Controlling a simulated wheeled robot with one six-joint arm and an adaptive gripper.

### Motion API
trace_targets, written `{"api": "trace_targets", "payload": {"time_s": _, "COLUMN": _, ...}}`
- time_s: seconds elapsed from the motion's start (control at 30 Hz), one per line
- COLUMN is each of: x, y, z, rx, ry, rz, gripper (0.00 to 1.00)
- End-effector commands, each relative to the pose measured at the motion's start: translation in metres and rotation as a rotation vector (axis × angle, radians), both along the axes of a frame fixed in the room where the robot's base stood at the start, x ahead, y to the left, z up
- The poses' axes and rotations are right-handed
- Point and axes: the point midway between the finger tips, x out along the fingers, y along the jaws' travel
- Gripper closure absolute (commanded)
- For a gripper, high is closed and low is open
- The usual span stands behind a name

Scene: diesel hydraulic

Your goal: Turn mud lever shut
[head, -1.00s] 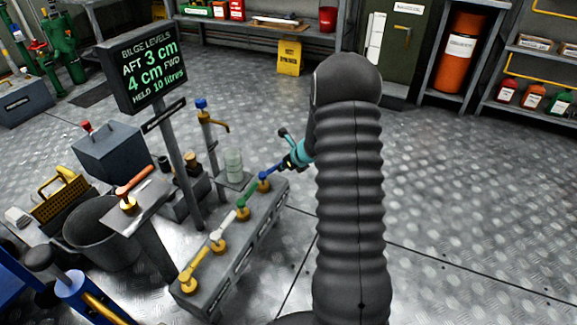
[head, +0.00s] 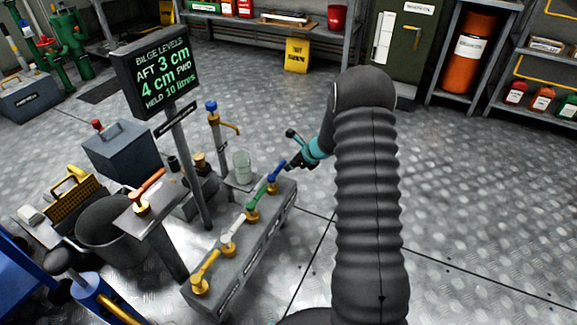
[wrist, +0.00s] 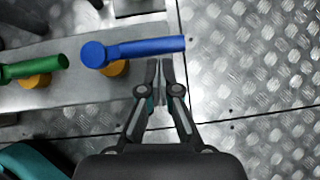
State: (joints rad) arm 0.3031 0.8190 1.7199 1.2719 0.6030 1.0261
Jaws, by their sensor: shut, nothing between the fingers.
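A low grey valve chest (head: 240,258) carries a row of levers: yellow (head: 206,268), white (head: 232,231), green (head: 258,200) and blue (head: 277,172). The labels on its side are too small to read, so I cannot tell which lever is mud. In the wrist view the blue lever (wrist: 145,47) points right past the chest edge, and the green lever (wrist: 35,66) points towards its pivot. My gripper (head: 290,166) is at the blue lever's free end. In the wrist view my gripper (wrist: 160,62) has its fingers together, empty, just beside the handle; contact is unclear.
An orange-red lever (head: 148,185) sits on a separate stand left of the chest. A bilge level sign (head: 155,72) on a post, a brass-spout tap (head: 216,128) and a glass jar (head: 242,168) stand behind. Metal floor (head: 480,200) to the right is clear.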

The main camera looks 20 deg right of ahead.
Motion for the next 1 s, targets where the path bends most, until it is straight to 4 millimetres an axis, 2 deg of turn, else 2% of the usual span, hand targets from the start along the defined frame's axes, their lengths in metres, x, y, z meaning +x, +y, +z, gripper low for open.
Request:
{"api": "trace_targets", "payload": {"time_s": 0.17, "x": -0.015, "y": -0.022, "z": 0.008, "rx": -0.001, "ry": -0.002, "rz": 0.000, "gripper": 1.00}}
{"api": "trace_targets", "payload": {"time_s": 0.4, "x": -0.036, "y": -0.042, "z": 0.050, "rx": -0.002, "ry": -0.004, "rz": 0.005, "gripper": 1.00}}
{"api": "trace_targets", "payload": {"time_s": 0.6, "x": -0.049, "y": -0.055, "z": 0.074, "rx": -0.001, "ry": -0.004, "rz": 0.007, "gripper": 1.00}}
{"api": "trace_targets", "payload": {"time_s": 0.8, "x": -0.055, "y": -0.063, "z": 0.084, "rx": 0.000, "ry": -0.003, "rz": 0.006, "gripper": 1.00}}
{"api": "trace_targets", "payload": {"time_s": 1.0, "x": -0.056, "y": -0.063, "z": 0.085, "rx": -0.013, "ry": -0.013, "rz": 0.027, "gripper": 1.00}}
